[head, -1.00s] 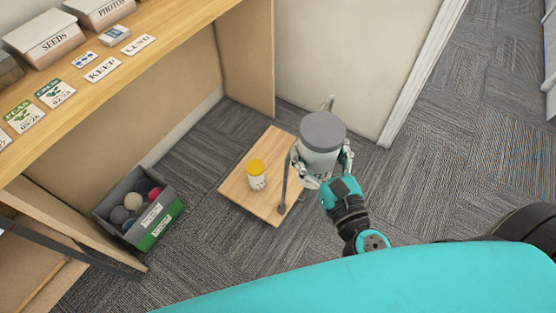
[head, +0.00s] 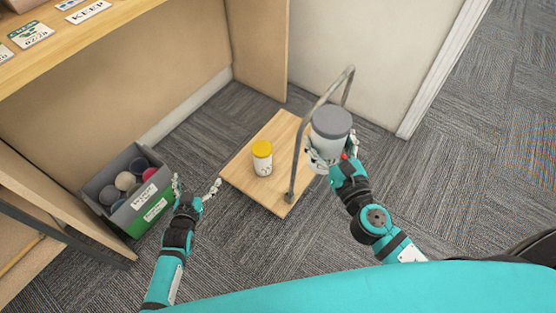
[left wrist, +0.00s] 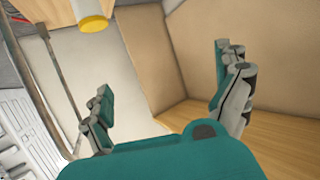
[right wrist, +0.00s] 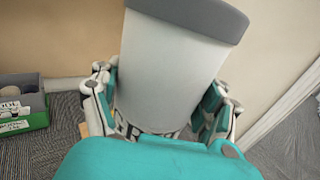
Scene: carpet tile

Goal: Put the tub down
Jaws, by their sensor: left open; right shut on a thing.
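The tub (head: 328,140), pale with a grey lid, is upright in my right gripper (head: 332,158), whose fingers wrap its lower body. In the right wrist view the tub (right wrist: 175,65) fills the space between the fingers. In the head view it appears just right of the handle (head: 301,140) of a wooden platform trolley (head: 240,175); its underside is hidden, so I cannot tell whether it touches anything. My left gripper (head: 198,190) is open and empty, between the bin and the trolley; it also shows in the left wrist view (left wrist: 162,70).
A smaller yellow-lidded tub (head: 262,160) stands on the trolley deck; the left wrist view shows its lid (left wrist: 93,24). A grey and green bin (head: 150,205) of balls is at the left. A wooden shelf (head: 110,35) overhangs at upper left. Carpet at right is clear.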

